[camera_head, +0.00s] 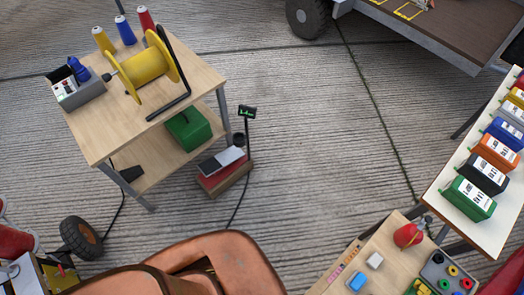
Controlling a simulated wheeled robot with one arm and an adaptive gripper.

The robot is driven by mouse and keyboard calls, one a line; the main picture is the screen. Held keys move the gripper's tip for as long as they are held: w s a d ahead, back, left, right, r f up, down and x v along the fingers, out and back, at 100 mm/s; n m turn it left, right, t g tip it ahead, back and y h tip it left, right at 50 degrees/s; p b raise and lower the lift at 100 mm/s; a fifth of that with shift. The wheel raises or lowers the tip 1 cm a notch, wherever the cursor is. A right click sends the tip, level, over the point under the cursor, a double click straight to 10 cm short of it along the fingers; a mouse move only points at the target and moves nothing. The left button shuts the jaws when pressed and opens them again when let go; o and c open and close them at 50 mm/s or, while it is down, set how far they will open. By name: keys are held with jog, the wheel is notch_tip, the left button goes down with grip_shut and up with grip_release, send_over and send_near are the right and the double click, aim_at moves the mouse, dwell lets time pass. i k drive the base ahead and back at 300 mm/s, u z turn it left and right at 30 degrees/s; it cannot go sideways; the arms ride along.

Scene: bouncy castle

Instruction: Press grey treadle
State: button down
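A grey treadle (231,156) rests on a small red and wooden base on the concrete floor. It is a flat, light grey plate with a darker grey part at its left end. It stands just right of the wooden table's near-right leg. A dark round part (239,139) sits at its far end. Nothing is seen touching the plate. My gripper is not in view, so its state and its distance from the treadle are hidden.
The wooden table (95,137) holds a yellow reel (146,68) and a green box (188,129) below. A cable runs from the base. Open floor (330,140) lies right; another table (395,245) is lower right.

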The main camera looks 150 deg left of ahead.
aim_at(211, 165)
jog(key=z, duration=0.35)
jog(key=k, duration=0.95)
jog(key=z, duration=5.7)
